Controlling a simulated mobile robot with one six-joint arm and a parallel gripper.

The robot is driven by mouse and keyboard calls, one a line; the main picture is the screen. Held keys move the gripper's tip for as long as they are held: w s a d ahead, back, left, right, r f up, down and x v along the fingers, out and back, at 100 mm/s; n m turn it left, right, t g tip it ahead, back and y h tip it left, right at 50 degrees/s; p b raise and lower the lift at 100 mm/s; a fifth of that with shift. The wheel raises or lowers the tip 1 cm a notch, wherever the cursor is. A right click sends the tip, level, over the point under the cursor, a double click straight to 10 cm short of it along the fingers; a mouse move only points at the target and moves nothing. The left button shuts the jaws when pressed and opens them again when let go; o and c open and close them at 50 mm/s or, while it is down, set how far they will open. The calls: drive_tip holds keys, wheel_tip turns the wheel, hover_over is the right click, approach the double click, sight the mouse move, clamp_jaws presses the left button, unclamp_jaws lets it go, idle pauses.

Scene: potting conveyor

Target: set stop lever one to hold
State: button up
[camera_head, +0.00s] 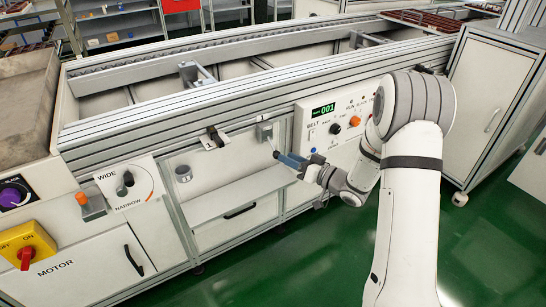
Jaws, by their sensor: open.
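A small grey bracket with a lever (265,131) is fixed to the front of the conveyor frame, left of the belt panel. It looks like a stop lever, but I can read no number or hold mark on it. Its thin handle points down toward my gripper (277,155). My gripper has blue fingers, comes in from the right and is open. Its tips are at or very near the handle's lower end; I cannot tell whether they touch. The gap between the fingers is too small to see.
The belt panel (328,122) with display and knobs is right of the bracket, close to my arm. A black-and-white fitting (213,139) sits on the rail to the left. A shelf (240,193) juts out below. The wide/narrow dial (127,184) and yellow motor switch (27,246) are far left.

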sight(275, 151)
drive_tip(key=b+x, duration=0.1)
drive_tip(key=x, duration=0.5)
drive_tip(key=shift+w+a+b, duration=0.1)
drive_tip(key=shift+a+b, duration=0.05)
drive_tip(key=shift+b, duration=0.2)
clamp_jaws()
